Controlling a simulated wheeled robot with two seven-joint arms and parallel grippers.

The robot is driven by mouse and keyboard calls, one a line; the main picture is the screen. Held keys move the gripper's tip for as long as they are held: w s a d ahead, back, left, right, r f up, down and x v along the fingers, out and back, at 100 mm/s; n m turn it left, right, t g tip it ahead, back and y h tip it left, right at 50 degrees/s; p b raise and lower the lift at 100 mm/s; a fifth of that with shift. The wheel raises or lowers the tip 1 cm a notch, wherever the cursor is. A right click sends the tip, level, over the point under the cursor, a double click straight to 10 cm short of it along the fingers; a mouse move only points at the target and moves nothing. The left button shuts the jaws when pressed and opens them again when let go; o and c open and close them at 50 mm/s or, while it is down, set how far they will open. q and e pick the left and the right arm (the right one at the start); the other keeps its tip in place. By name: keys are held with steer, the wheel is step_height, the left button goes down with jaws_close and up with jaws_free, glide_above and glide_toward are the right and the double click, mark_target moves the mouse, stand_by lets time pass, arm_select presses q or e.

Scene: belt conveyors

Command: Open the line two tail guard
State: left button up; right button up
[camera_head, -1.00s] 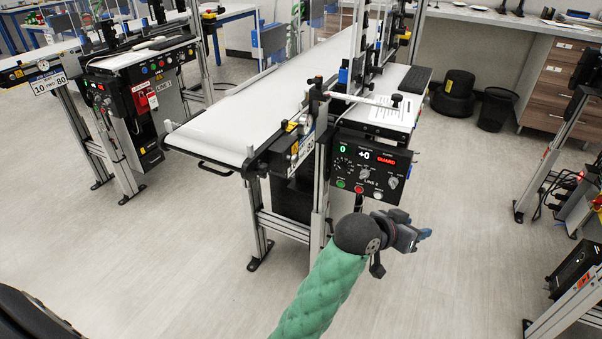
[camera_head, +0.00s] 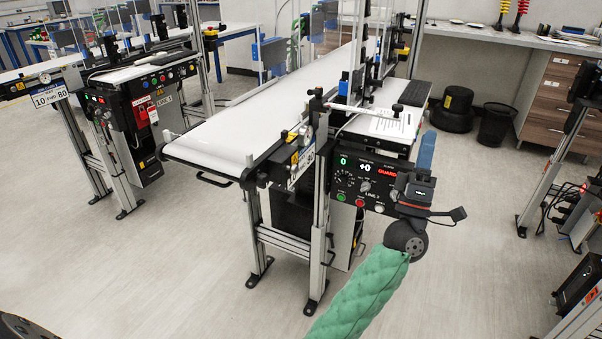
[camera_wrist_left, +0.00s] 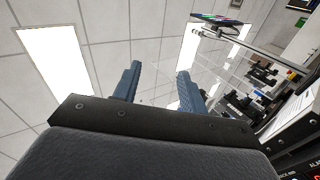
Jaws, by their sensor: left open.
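The line two conveyor (camera_head: 262,110) has a white belt whose near end points left. Its control panel (camera_head: 352,187) shows green and white readouts and a red "GUARD" light. A handle loop (camera_head: 213,180) hangs under the belt's left end. A pale bar with a black knob (camera_head: 397,107) lies across the top; I cannot tell which part is the tail guard. My left gripper (camera_head: 427,150) points up in front of the panel's right end, hiding part of it. In the left wrist view its blue fingers (camera_wrist_left: 159,72) are apart and empty, facing the ceiling. My right gripper is not seen.
The line one conveyor (camera_head: 130,72) stands at the left with its own panel. A black bin (camera_head: 496,124) and a drawer bench (camera_head: 548,80) are at the back right. Another metal stand (camera_head: 545,165) is at the right edge. The floor in front is clear.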

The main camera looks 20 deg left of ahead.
arm_select(q)
steer(key=s+a+f+n+g+y, duration=0.2)
steer(key=a+n+g+y, duration=0.3)
steer(key=n+g+y, duration=0.55)
steer(key=s+a+f+n+g+y, duration=0.1)
steer(key=a+f+n+g+y, duration=0.2)
steer(key=a+n+g+y, duration=0.7)
steer(key=n+g, duration=0.8)
steer(key=n, duration=0.7)
glide_toward(297, 170)
steer(key=a, duration=0.1)
steer(key=shift+y, duration=0.25)
steer(key=p+x, duration=0.1)
steer(key=x, duration=0.6)
steer(key=shift+a+r+p, duration=0.2)
steer(key=shift+a+p, duration=0.1)
steer(key=shift+a, duration=0.15)
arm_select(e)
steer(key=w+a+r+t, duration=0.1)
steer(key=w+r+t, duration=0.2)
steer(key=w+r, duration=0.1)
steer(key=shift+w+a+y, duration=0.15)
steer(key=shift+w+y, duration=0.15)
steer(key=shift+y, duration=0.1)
arm_select(q)
jaws_close()
